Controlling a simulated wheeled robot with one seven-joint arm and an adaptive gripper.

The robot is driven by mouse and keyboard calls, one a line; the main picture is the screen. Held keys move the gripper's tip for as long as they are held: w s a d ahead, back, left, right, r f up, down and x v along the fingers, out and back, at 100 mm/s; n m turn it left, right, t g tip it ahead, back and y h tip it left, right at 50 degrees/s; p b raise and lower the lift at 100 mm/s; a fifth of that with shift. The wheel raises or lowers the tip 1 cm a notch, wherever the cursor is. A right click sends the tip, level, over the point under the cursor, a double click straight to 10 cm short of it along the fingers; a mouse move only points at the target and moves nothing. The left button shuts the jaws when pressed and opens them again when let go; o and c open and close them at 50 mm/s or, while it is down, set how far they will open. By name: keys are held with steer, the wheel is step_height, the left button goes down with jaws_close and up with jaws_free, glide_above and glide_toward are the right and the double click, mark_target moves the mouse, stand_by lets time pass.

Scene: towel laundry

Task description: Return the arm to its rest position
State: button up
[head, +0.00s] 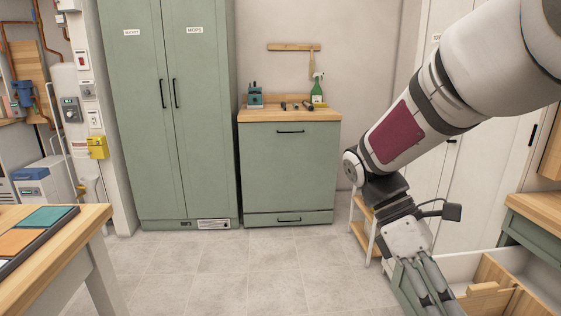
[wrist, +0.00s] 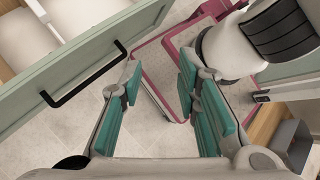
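My arm reaches in from the upper right of the head view and hangs down at the right. My gripper (head: 436,296) points downward there, in front of an open drawer (head: 461,265). In the wrist view my gripper (wrist: 160,78) has its two teal-padded fingers spread apart. A green drawer front (wrist: 85,72) with a black handle (wrist: 84,80) lies left of the fingers in the wrist view. I cannot tell the exact distance between gripper and drawer.
A wooden table (head: 62,260) with a tray of coloured squares (head: 48,218) stands at the left. Green cabinets (head: 168,110) and a counter unit (head: 289,165) line the back wall. A small step stool (head: 361,236) stands beside my arm. The middle floor (head: 250,275) is clear.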

steer(key=s+a+r+m+t+y, duration=0.1)
steer(key=s+a+m+t+y, duration=0.1)
steer(key=s+m+t, duration=0.35)
steer(key=s+a+r+m+t+y, duration=0.1)
steer(key=s+a+m+t+y, duration=0.15)
steer(key=s+m, duration=0.6)
step_height(320, 180, up, 21)
steer(key=s+n+t+p, duration=0.1)
steer(key=t+p, duration=0.3)
steer(key=p, duration=1.5)
steer(key=shift+s+n, duration=0.25)
steer(key=shift+n, duration=0.35)
steer(key=shift+d, duration=0.2)
